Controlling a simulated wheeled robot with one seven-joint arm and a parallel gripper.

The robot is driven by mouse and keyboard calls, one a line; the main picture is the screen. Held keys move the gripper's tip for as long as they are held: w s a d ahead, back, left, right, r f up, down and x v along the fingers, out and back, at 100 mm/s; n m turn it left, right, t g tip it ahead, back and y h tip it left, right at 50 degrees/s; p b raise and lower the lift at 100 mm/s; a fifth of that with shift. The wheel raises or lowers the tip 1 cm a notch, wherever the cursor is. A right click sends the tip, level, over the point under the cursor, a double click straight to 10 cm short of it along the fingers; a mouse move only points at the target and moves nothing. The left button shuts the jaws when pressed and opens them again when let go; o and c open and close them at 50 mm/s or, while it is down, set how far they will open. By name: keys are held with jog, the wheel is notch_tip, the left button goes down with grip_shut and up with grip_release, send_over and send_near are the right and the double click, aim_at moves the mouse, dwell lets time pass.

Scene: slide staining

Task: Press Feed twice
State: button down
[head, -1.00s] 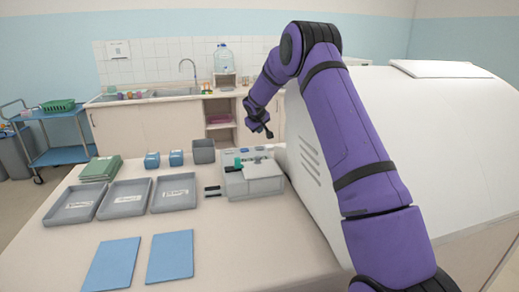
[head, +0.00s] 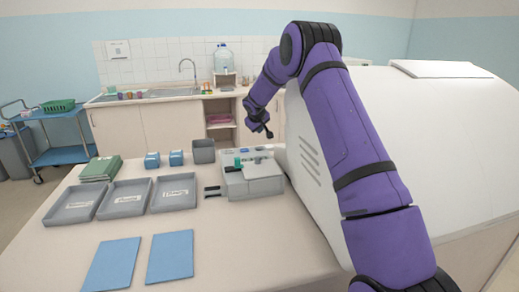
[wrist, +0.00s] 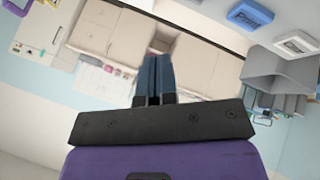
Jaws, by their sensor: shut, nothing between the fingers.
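The grey bench machine (head: 252,182) stands on the table at the right end of the row of trays. In the wrist view a blue key with a label that looks like "Print" (wrist: 250,14) lies at the upper right. A white key (wrist: 298,43) sits beside it, its label too small to read. I cannot tell for sure which key is Feed. My gripper (head: 268,134) hangs above and behind the machine, apart from it. Its dark blue fingers (wrist: 154,78) are closed together, empty and touching nothing.
Grey trays (head: 123,198), blue mats (head: 170,256), small blue boxes (head: 152,160) and a grey bin (head: 203,151) share the table. A large white housing (head: 410,140) borders the machine on the right. The front middle of the table is clear.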

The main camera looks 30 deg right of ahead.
aim_at(258, 147)
notch_tip(258, 147, up, 4)
jog(key=shift+f, duration=0.1)
dwell(0.4)
jog(key=shift+f, duration=4.4)
jog(key=shift+f, duration=0.2)
jog(key=shift+f, duration=0.2)
